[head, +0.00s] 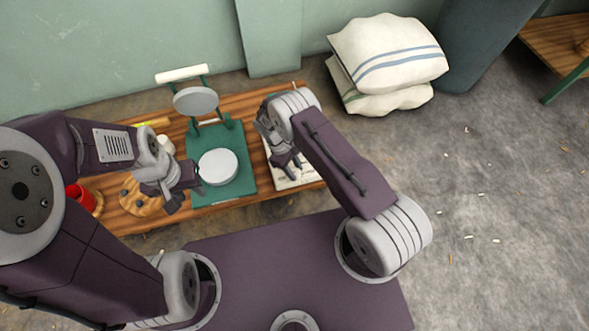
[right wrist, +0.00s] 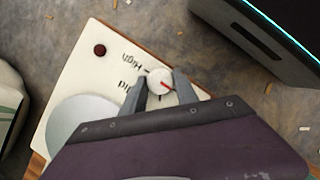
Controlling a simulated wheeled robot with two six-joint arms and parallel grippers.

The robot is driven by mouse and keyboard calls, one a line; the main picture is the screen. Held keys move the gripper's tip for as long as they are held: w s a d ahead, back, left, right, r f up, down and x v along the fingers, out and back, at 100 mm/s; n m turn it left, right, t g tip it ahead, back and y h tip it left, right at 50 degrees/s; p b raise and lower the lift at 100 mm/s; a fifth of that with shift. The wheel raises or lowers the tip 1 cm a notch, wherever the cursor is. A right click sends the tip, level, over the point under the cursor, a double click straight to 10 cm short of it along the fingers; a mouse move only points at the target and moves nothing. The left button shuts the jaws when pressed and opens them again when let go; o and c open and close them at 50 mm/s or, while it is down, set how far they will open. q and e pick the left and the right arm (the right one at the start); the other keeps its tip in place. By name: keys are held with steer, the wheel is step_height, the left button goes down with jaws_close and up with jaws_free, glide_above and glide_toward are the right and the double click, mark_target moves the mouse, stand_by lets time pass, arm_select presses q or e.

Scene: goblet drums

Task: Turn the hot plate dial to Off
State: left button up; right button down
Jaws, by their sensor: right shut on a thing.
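The cream hot plate (head: 311,176) sits at the right end of the wooden table, partly hidden by my right arm in the head view. In the right wrist view its panel (right wrist: 77,82) carries a white dial (right wrist: 155,76) with a red pointer line, aimed toward the lower right of that picture. "High" is printed upside down beside the dial; another label is partly hidden by a finger. My right gripper (head: 287,162) is shut on the dial, one finger on each side (right wrist: 161,84). My left gripper (head: 184,194) appears open and empty, left of the green press.
A green press (head: 235,165) with white round plates stands mid-table, close to the hot plate. Cushions (head: 385,65) lie on the floor behind. The floor at right is mostly clear.

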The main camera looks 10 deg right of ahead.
steer(key=c, duration=0.9)
jaws_free()
steer(key=shift+c, duration=0.2)
steer(key=p+v, duration=0.4)
steer(key=v, duration=0.5)
